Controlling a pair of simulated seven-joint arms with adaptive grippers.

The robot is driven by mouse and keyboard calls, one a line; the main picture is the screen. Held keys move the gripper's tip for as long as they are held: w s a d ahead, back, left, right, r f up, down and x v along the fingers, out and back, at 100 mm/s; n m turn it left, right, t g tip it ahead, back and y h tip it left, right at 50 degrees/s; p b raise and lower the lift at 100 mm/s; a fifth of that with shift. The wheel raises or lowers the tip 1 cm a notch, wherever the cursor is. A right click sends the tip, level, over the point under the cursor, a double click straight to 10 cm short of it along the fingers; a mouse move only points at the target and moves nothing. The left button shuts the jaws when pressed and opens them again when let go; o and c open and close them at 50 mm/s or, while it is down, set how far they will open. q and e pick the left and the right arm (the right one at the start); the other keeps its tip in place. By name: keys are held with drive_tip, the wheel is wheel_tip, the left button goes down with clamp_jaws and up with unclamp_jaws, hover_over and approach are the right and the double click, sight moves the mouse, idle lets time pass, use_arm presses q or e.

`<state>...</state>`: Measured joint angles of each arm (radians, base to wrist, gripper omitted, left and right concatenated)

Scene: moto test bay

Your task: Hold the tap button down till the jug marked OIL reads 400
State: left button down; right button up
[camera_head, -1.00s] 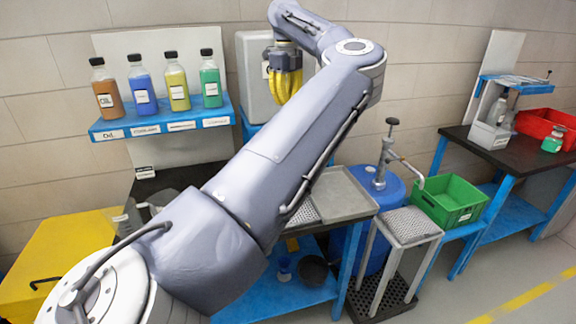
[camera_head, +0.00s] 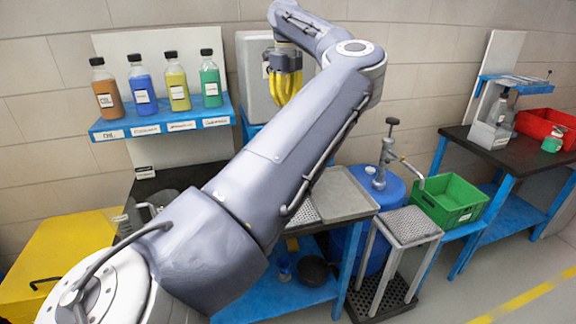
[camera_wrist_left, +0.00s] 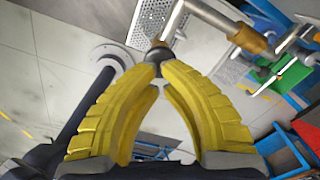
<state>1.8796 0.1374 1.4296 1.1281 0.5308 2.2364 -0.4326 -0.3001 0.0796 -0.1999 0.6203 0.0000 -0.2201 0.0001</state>
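The arm from the lower left crosses the head view. My left gripper (camera_head: 285,82) has yellow fingers and hangs pointing down in front of a grey cabinet (camera_head: 251,85). In the left wrist view my left gripper (camera_wrist_left: 156,66) has its fingertips drawn together. A dark rounded knob sits right at the tips; I cannot tell whether they touch it. Grey see-through jugs (camera_head: 160,198) stand on the left bench, partly behind my arm; no reading is legible. The shelf label under the brown bottle (camera_head: 105,92) seems to read OIL. I cannot make out the tap button. My right gripper is not in view.
A blue shelf (camera_head: 222,105) holds several bottles. A blue drum (camera_head: 388,190) carries a hand pump (camera_head: 387,150) whose spout leans toward a grated stand (camera_head: 411,225). A green crate (camera_head: 452,203), yellow cabinet (camera_head: 60,255) and right-hand bench (camera_head: 545,155) stand around. Floor is clear at lower right.

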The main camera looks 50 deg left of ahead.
use_arm(q)
drive_tip(key=shift+f, duration=2.15)
idle(5.8)
